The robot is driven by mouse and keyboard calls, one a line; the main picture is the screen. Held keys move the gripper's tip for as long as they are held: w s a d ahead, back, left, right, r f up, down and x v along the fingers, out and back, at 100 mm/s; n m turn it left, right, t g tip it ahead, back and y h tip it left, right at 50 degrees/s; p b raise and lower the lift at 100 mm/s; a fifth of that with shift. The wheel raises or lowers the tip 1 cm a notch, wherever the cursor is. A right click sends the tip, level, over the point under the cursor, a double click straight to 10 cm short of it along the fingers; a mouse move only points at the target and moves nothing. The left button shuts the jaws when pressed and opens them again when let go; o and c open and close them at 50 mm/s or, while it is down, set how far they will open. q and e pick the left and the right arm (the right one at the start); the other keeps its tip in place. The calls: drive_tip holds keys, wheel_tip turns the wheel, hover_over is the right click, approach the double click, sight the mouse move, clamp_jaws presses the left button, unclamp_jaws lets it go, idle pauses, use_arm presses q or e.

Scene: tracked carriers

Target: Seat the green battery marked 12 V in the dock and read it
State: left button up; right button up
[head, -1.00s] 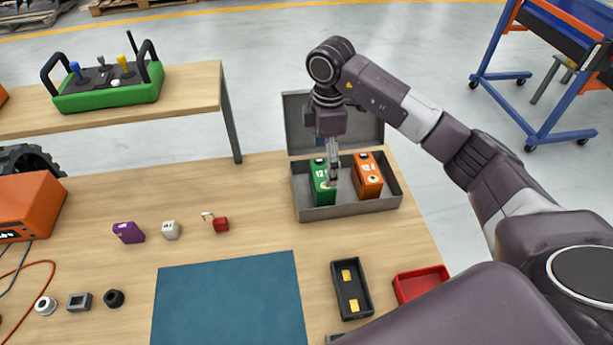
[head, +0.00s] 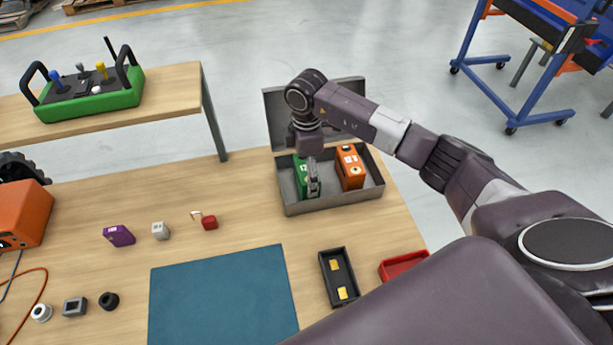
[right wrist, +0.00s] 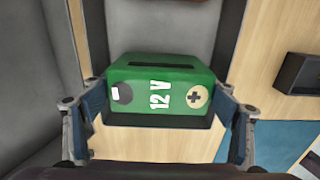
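The green battery (head: 300,178) stands in the grey open case (head: 330,202), left of an orange battery. In the right wrist view the green battery (right wrist: 160,88) shows its "12 V" mark and a plus sign. My right gripper (head: 313,183) reaches down into the case at the green battery and partly hides it. In the right wrist view its two fingers are spread, one on each side of the battery, with what look like narrow gaps. A black open holder with two yellow pads (head: 325,268), perhaps the dock, lies on the table nearer me. My left gripper is out of view.
The orange battery (head: 350,168) stands close beside the green one. A red tray (head: 404,265) lies right of the black holder, a blue mat (head: 220,300) left of it. Small purple, white and red items lie behind the mat. The case lid (head: 272,115) stands open behind.

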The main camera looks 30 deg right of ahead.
drive_tip(key=c, duration=1.2)
drive_tip(key=shift+w+r, duration=0.15)
drive_tip(key=shift+w, duration=0.05)
drive_tip(key=shift+c, duration=0.2)
